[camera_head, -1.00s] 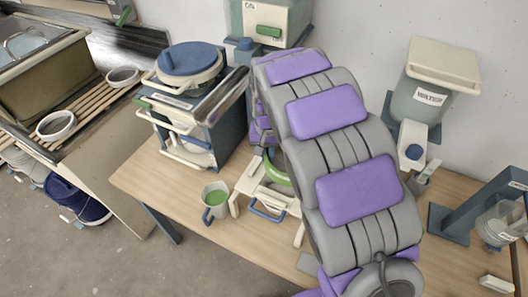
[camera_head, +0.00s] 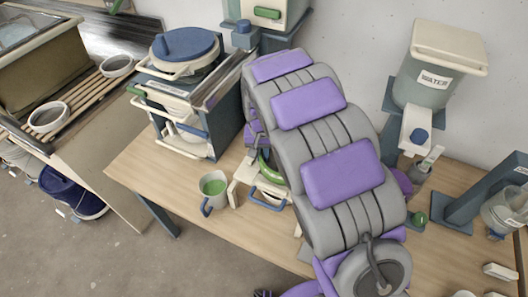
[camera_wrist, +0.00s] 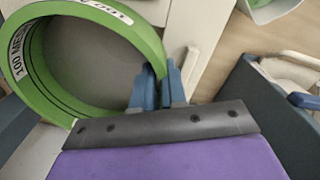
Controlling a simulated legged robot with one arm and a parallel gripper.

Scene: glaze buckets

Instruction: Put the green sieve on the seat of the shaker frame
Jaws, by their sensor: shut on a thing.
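The green sieve (camera_wrist: 38,62) is a wide ring with a grey mesh and a "100 MESH" label. In the wrist view my gripper (camera_wrist: 163,88) is shut on its rim with two blue fingertips. A sliver of the sieve (camera_head: 268,166) shows in the head view, at the cream shaker frame (camera_head: 240,184). The frame has a blue handle at its front, and its cream bars (camera_wrist: 199,48) show beside and under the sieve in the wrist view. I cannot tell whether the sieve touches the seat. My arm hides much of the frame and my gripper in the head view.
A mug of green glaze (camera_head: 212,187) stands left of the frame, near the table's front edge. A dark-sided rack with a blue-lidded bucket (camera_head: 186,48) is behind left. A WATER container (camera_head: 436,75) and a dark stand (camera_head: 470,205) are to the right.

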